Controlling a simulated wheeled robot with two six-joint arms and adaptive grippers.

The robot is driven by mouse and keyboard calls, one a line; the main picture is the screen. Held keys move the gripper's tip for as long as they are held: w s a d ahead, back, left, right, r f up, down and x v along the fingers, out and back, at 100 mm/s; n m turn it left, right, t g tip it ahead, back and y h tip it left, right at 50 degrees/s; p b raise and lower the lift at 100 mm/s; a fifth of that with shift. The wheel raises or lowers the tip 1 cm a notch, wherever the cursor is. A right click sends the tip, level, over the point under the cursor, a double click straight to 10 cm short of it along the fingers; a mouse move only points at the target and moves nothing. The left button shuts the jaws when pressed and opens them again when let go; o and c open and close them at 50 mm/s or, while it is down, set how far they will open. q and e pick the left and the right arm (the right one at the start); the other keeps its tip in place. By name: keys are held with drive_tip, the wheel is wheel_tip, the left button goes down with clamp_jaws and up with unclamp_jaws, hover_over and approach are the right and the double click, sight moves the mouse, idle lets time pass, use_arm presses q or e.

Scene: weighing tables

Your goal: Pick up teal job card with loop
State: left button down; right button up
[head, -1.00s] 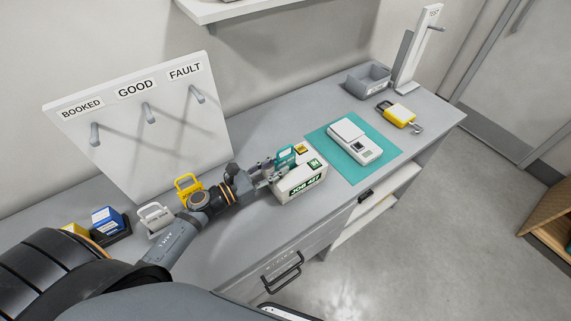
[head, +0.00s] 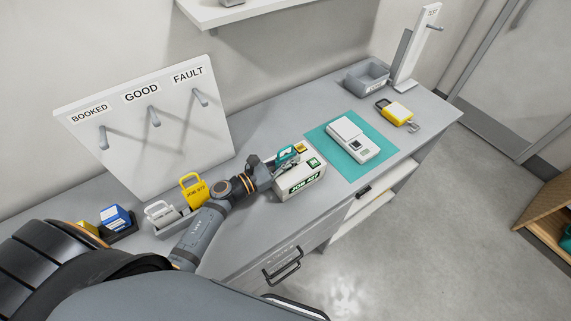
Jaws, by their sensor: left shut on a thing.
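The teal job card with a loop (head: 288,152) stands at the left end of the white JOB KIT box (head: 301,184) on the grey table. My left gripper (head: 273,163) comes from the left and is shut on the teal card. Its fingers and the lower part of the card are partly hidden by the wrist and the box. I cannot tell whether the card is clear of the box. My right gripper is not in view.
A yellow card (head: 192,190) and a white card (head: 159,215) stand in a grey holder beside my left forearm. A white scale (head: 353,140) sits on a teal mat (head: 383,152). A yellow tag (head: 396,113) and grey bin (head: 367,78) are farther right. A hook board (head: 150,150) stands behind.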

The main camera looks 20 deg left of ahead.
use_arm(q)
wheel_tip(320, 180, up, 10)
drive_tip(key=shift+r, duration=0.1)
idle(0.4)
